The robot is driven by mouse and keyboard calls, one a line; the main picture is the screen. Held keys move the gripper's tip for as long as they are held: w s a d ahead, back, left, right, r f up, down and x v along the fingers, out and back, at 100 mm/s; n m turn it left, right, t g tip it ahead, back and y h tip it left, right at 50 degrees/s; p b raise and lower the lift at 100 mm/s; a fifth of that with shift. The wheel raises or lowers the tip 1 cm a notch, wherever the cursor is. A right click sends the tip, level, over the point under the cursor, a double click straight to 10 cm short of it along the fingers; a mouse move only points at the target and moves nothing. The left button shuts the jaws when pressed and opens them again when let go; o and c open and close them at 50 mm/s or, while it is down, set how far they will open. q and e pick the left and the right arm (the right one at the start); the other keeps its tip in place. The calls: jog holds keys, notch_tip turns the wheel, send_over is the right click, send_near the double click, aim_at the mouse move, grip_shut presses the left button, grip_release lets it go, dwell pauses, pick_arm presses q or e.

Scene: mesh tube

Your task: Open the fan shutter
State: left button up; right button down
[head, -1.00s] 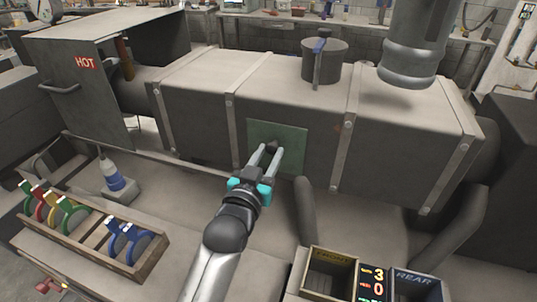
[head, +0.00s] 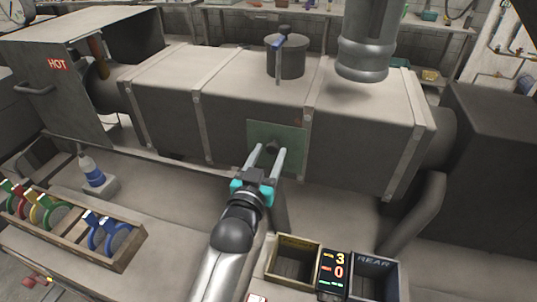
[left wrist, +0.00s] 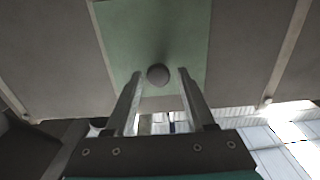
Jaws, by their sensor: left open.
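The fan shutter appears as a flat green panel (head: 262,132) with a dark round knob (head: 272,146) on the front of the grey duct (head: 225,128). Its right edge lies close to a vertical strap of the duct. My left gripper (head: 270,152) is open, with one finger on each side of the knob. The left wrist view shows the knob (left wrist: 157,75) between the two fingertips (left wrist: 160,76), with gaps visible, in front of the panel (left wrist: 185,35). No opening behind the panel can be made out. My right gripper is out of view.
A cylinder with a blue lever (head: 277,58) stands on the duct, left of a vertical pipe (head: 365,45). Below are a wooden rack of coloured handled discs (head: 128,262), a blue-and-white bottle (head: 92,172), and front and rear bins (head: 375,282) beside a lit counter (head: 334,270).

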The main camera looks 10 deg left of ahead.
pick_arm(q)
jog(key=shift+o, duration=0.7)
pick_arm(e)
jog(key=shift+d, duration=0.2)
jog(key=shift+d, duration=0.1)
pick_arm(q)
jog(key=shift+s, duration=0.5)
jog(key=s, duration=1.4)
jog(key=shift+s+a, duration=0.15)
jog(key=shift+a, duration=0.05)
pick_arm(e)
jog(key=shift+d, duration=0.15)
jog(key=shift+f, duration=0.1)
